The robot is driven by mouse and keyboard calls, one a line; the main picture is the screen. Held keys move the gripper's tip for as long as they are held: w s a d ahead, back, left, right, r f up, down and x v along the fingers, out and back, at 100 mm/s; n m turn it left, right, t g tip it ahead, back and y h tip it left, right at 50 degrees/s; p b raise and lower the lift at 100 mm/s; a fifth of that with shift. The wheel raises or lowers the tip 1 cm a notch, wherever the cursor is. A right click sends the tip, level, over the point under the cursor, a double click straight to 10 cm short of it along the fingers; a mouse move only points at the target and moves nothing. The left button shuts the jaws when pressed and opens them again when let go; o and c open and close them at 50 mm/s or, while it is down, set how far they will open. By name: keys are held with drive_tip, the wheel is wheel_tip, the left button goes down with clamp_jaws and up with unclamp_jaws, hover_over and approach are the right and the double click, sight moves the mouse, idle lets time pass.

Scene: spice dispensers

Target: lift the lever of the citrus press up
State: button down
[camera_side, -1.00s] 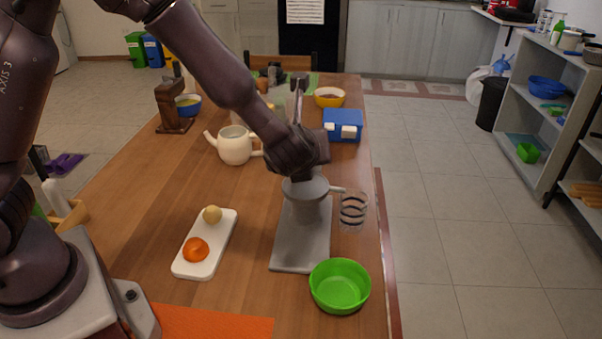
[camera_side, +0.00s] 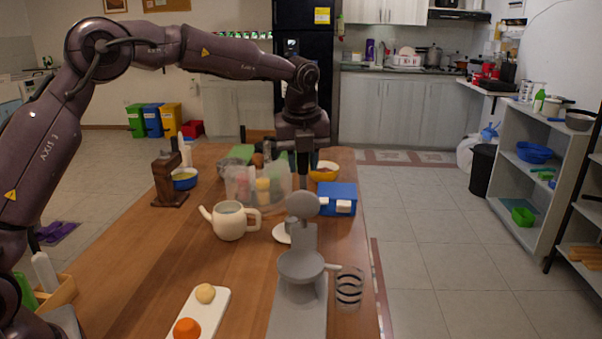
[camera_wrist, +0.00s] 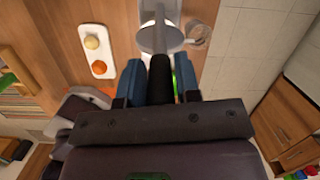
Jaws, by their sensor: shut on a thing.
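The grey citrus press (camera_side: 299,265) stands on the right part of the wooden table. Its round upper pressing part (camera_side: 302,204) is raised, clear above the lower cup. My gripper (camera_side: 302,153) is above the press, pointing down, and is shut on the dark handle of the lever. In the wrist view the black lever handle (camera_wrist: 161,80) lies between the two blue fingers of my gripper (camera_wrist: 159,74). The press cup (camera_wrist: 158,38) shows beyond it. The fingers partly hide the handle in the side view.
A striped glass (camera_side: 349,287) stands right of the press. A white board (camera_side: 205,314) with an orange half and a pale round fruit lies at left. A teapot (camera_side: 230,222), a clear container (camera_side: 243,186) and a blue box (camera_side: 338,199) stand behind.

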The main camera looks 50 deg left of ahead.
drive_tip(key=shift+w+a+g+h, duration=1)
drive_tip(key=shift+w+a+g, duration=0.1)
drive_tip(key=shift+w+a, duration=0.6)
drive_tip(key=c, duration=0.8)
unclamp_jaws()
drive_tip(key=shift+r, duration=0.1)
drive_tip(key=s+r, duration=0.4)
drive_tip(key=s+d+r, duration=0.1)
drive_tip(key=s+r, duration=0.3)
drive_tip(key=s, duration=0.1)
drive_tip(key=s+d+r, duration=0.1)
drive_tip(key=s+r, duration=0.3)
drive_tip(key=s, duration=0.1)
drive_tip(key=shift+r, duration=0.4)
